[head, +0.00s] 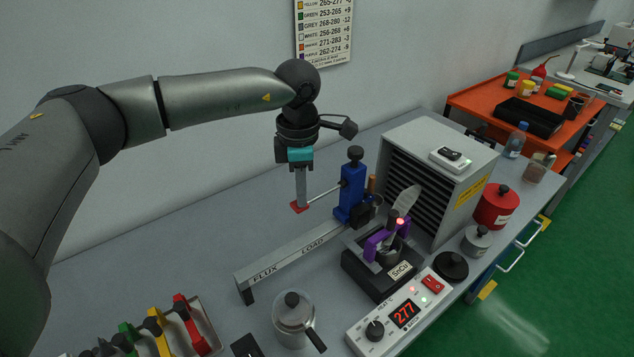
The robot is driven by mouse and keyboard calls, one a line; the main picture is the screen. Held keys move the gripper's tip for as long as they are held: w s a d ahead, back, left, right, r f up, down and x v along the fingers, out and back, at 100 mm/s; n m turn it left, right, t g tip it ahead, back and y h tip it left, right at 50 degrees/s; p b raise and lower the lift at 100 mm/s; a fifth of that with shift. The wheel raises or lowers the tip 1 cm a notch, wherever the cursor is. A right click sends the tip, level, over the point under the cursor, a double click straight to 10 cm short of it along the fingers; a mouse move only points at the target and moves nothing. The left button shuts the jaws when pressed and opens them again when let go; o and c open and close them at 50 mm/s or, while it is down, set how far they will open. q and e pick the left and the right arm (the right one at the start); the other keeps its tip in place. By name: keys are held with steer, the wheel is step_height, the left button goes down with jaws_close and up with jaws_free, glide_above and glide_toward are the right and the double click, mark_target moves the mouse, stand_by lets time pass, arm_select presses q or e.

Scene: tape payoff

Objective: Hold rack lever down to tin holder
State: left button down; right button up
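The blue rack (352,190) with a black knob stands upright on the grey rail (290,257) marked FLUX and LOAD, beside the solder pot. Its thin lever (325,193) points left and slopes slightly down. My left gripper (300,206) points straight down, its grey fingers looking together, with the tip at the red lever end (294,207). I cannot tell how firmly they touch. The black solder pot (360,272) labelled SnCu carries purple brackets (374,245), and a grey plate with a red light stands over it. My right gripper is out of view.
A controller (398,313) reading 277 sits in front of the pot. A lidded metal pot (292,315) and a tray of coloured pieces (205,318) lie at the front. A grey louvred box (440,170) and red canister (496,206) stand right. The bench left of the rail is clear.

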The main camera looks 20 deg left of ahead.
arm_select(q)
steer(key=shift+r+p, duration=2.2)
steer(key=shift+r, duration=1.2)
steer(key=shift+d+f, duration=0.1)
